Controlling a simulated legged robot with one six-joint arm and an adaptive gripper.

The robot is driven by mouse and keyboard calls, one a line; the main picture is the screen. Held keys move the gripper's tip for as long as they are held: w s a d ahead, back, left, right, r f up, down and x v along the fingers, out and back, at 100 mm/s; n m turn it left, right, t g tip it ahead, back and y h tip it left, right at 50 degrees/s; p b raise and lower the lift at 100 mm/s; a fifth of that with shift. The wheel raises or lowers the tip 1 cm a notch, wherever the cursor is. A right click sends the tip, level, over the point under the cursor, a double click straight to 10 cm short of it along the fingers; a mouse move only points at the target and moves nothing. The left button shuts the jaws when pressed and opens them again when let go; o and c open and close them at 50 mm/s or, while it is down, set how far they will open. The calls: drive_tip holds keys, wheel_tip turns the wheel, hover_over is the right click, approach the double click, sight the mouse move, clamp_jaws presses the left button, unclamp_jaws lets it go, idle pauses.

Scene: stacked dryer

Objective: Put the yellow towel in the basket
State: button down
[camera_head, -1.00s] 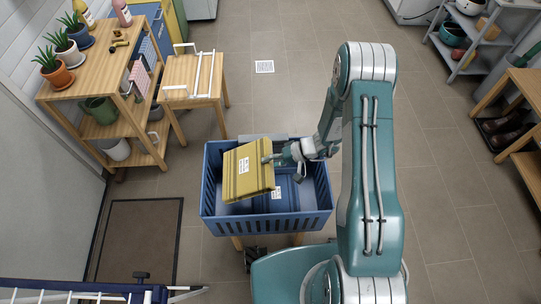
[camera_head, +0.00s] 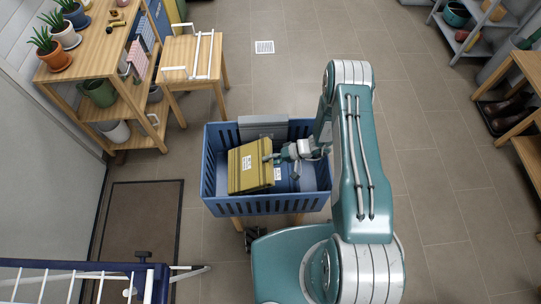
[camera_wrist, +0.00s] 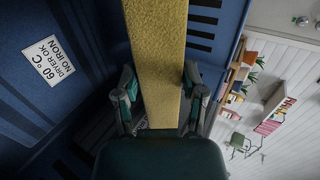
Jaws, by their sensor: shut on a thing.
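The yellow towel (camera_head: 250,166) is a folded, tilted block with a white label. It is at the left part of the blue basket (camera_head: 225,205), within its walls in the head view. My gripper (camera_head: 268,158) reaches in from the right and is shut on the towel's right edge. In the wrist view the towel (camera_wrist: 158,60) runs between the two fingers of my gripper (camera_wrist: 160,98). I cannot tell whether the towel rests on the things below. A blue folded cloth (camera_head: 283,184) and a grey one (camera_head: 263,126) lie in the basket.
A wooden shelf with plants (camera_head: 95,70) and a small wooden table (camera_head: 192,70) stand at the upper left. A blue drying rack (camera_head: 80,275) is at the lower left. A grey shelf (camera_head: 480,30) is at the upper right. Open floor (camera_head: 430,180) lies to the right.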

drive_tip(key=shift+f, duration=0.5)
drive_tip(key=shift+c, duration=0.4)
unclamp_jaws()
drive_tip(key=v, duration=1.2)
